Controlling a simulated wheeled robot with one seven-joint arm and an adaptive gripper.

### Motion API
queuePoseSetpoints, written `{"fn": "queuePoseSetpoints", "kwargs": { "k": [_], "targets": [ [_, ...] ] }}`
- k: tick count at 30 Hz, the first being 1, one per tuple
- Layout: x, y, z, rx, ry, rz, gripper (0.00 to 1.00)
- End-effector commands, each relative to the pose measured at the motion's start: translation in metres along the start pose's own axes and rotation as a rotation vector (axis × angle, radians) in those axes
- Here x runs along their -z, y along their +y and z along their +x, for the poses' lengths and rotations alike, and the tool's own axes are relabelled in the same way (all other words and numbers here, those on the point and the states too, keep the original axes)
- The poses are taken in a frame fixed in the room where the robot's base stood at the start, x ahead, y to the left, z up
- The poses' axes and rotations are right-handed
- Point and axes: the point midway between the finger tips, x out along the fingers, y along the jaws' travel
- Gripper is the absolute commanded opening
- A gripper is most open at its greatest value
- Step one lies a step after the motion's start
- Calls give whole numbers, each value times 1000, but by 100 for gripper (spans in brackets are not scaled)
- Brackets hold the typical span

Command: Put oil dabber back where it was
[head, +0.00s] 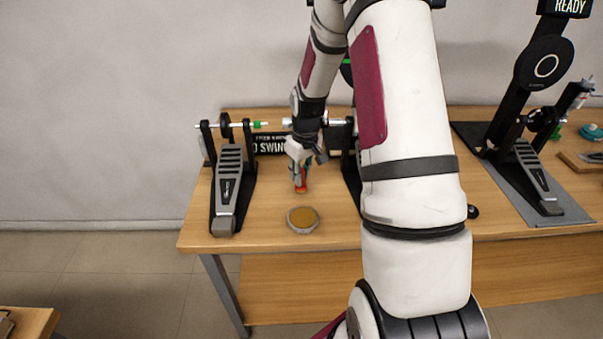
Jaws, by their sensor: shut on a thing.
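My gripper (300,163) is over the wooden table, left of my large arm link, pointing down. It is shut on the oil dabber (301,183), a small orange-red piece that shows below the fingers. The upper part of the dabber is hidden by the gripper. I cannot tell whether its lower end touches the table. A round, pale-rimmed dish (302,230) with an amber-brown inside lies just in front of the dabber, near the table's front edge.
A pedal (228,185) stands left of my gripper. A black sign (268,145) is behind. My arm partly hides a second pedal assembly. Another pedal (530,170) stands on a grey mat (565,212) at right. The table (270,205) is bare between left pedal and dish.

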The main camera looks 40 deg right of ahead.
Motion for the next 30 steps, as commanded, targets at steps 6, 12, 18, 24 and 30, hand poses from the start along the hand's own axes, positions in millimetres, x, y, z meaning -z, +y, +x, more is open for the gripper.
{"fn": "queuePoseSetpoints", "kwargs": {
  "k": [6, 12, 18, 24, 30],
  "targets": [
    [0, 0, 3, -1, 2, 0, 0],
    [0, 0, 6, -1, 2, 1, 23],
    [0, 0, 5, -1, 2, 1, 39],
    [0, 0, 4, -1, 2, 1, 39],
    [1, 1, -16, -3, 6, 2, 39]
  ]
}}
